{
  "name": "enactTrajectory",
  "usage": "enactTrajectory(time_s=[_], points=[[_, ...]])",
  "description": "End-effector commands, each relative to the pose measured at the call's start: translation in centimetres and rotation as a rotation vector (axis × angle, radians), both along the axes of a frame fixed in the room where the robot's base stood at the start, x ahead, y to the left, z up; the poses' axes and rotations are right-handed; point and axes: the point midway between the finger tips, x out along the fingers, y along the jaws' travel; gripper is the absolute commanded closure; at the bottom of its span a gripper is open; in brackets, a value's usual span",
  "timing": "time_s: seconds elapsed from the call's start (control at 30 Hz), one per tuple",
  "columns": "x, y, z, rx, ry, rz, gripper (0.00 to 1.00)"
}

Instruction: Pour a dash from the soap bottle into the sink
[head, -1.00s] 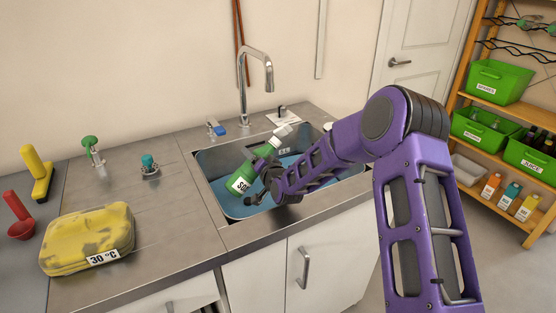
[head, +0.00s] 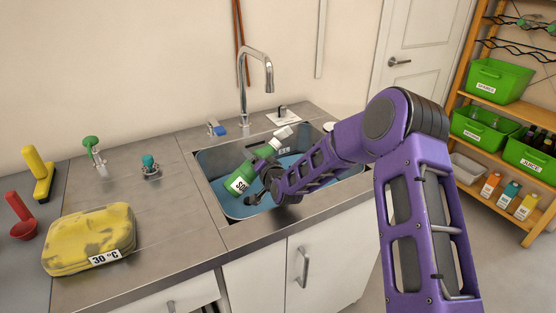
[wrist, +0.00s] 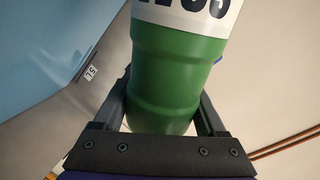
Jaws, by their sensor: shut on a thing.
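The soap bottle (head: 241,181) is green with a white label and a white cap end. It is tilted over the sink (head: 228,209), its cap end pointing up and to the right in the head view. My gripper (head: 262,181) is shut on the bottle. In the wrist view the green bottle (wrist: 175,75) fills the space between my fingers, with its label at the top edge. The sink basin is blue inside. I cannot tell whether any liquid leaves the bottle.
A chrome faucet (head: 255,60) stands behind the sink. A yellow stained case (head: 90,235) marked 30 °C, a red scoop (head: 22,222) and a yellow-handled tool (head: 40,172) are on the left counter. A shelf with green bins (head: 497,80) stands at the right.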

Motion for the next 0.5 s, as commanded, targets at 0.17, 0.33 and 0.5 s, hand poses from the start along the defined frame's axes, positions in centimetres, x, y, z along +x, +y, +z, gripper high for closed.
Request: enactTrajectory(time_s=[0.17,0.33,0.5], points=[[0.03,0.05,0.18,0.010,0.004,-0.001,1.00],[0.01,0.07,0.17,0.019,0.011,0.000,1.00],[-0.01,0.10,0.14,0.027,0.017,-0.001,1.00]])
